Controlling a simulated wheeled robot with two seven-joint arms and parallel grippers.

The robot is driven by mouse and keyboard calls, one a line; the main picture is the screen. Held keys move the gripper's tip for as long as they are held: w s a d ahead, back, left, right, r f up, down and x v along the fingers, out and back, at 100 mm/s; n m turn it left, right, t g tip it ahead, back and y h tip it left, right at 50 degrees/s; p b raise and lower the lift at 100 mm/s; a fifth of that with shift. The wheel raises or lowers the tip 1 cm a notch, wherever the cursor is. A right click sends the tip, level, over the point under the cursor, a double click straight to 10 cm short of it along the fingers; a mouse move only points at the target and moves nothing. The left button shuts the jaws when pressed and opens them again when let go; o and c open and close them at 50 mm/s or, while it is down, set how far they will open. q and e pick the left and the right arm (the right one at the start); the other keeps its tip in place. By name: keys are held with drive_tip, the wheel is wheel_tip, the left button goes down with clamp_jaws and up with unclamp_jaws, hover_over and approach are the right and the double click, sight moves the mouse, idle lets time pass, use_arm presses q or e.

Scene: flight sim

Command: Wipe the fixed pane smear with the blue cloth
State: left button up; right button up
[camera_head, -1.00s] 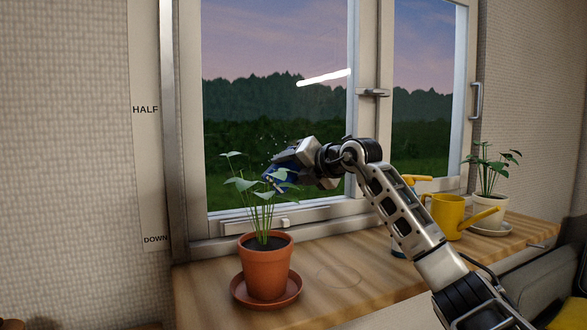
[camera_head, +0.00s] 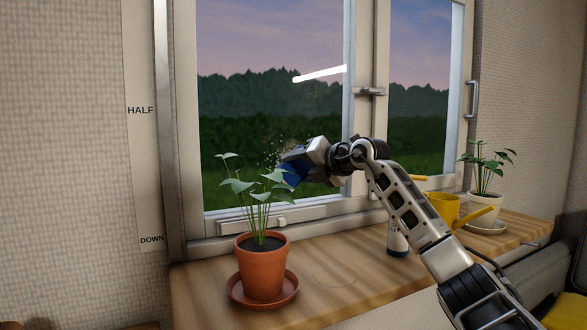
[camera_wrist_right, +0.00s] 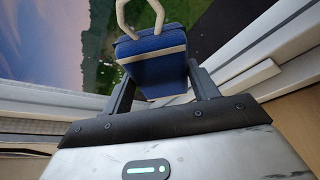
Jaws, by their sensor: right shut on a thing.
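My right gripper (camera_head: 296,168) is shut on the blue cloth (camera_head: 291,174) in front of the left, fixed pane (camera_head: 270,95). In the right wrist view the cloth (camera_wrist_right: 160,68) is a thick blue pad with a pale stripe, between the two fingers of the gripper (camera_wrist_right: 163,88). The smear (camera_head: 277,146) shows as faint pale specks on the pane, just left of and above the gripper. The gripper and cloth may cover part of it. I cannot tell whether the cloth touches the glass. My left gripper is not in view.
A potted plant (camera_head: 262,272) on a terracotta saucer stands on the wooden sill (camera_head: 335,285), its leaves close to the cloth. A white bottle (camera_head: 397,242), a yellow watering can (camera_head: 444,208) and a second plant (camera_head: 486,205) stand to the right, partly behind my arm.

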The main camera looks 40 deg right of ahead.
sight(284, 169)
drive_tip(key=shift+d+r+p, duration=0.1)
drive_tip(key=shift+d+p, duration=0.25)
drive_tip(key=shift+p, duration=0.85)
drive_tip(key=shift+w+a+p, duration=0.15)
drive_tip(key=shift+w+a, duration=0.05)
drive_tip(key=shift+a, duration=0.5)
drive_tip(key=shift+w+a+p, duration=0.1)
drive_tip(key=shift+w+a, duration=0.15)
drive_tip(key=shift+a, duration=0.45)
drive_tip(key=shift+w+a+p, duration=0.15)
drive_tip(key=shift+w+a, duration=0.05)
drive_tip(key=shift+a, duration=0.5)
drive_tip(key=shift+d+r+p, duration=0.1)
drive_tip(key=shift+r+p, duration=1.2)
drive_tip(key=shift+r, duration=0.1)
drive_tip(key=shift+s+d, duration=1.25)
drive_tip(key=shift+d, duration=2.4)
drive_tip(key=shift+w+a+f+p, duration=0.1)
drive_tip(key=shift+w+a+p, duration=0.3)
drive_tip(key=shift+a, duration=0.85)
drive_tip(key=shift+w+a+r+p, duration=0.1)
drive_tip(key=shift+w+a+p, duration=0.35)
drive_tip(key=shift+a, duration=0.8)
drive_tip(key=shift+w+a+f+p, duration=0.1)
drive_tip(key=shift+w+a+p, duration=0.3)
drive_tip(key=shift+a, duration=0.85)
